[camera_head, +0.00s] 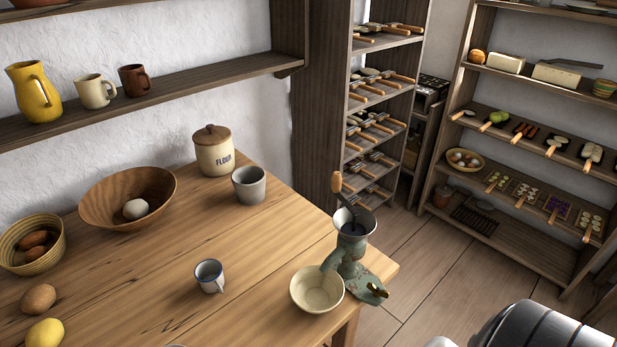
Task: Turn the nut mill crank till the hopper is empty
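The nut mill (347,267) is a worn green metal grinder at the right corner of the wooden table. Its funnel-shaped hopper (367,221) opens upward; the inside looks dark, and I cannot tell how much it holds. The crank (346,203) rises up and left over the hopper, with its wooden handle (337,182) at the top. A cream bowl (316,290) stands in front and left of the mill, near its spout. Neither gripper is in view; only a white and grey part of me shows at the bottom right, apart from the mill.
The wooden table (150,290) also holds a blue-rimmed mug (209,277), a grey cup (249,186), a flour jar (214,153), a wooden bowl (100,205), a striped bowl (45,258) and a lemon (45,333). Shelves stand behind. Floor right of the table is clear.

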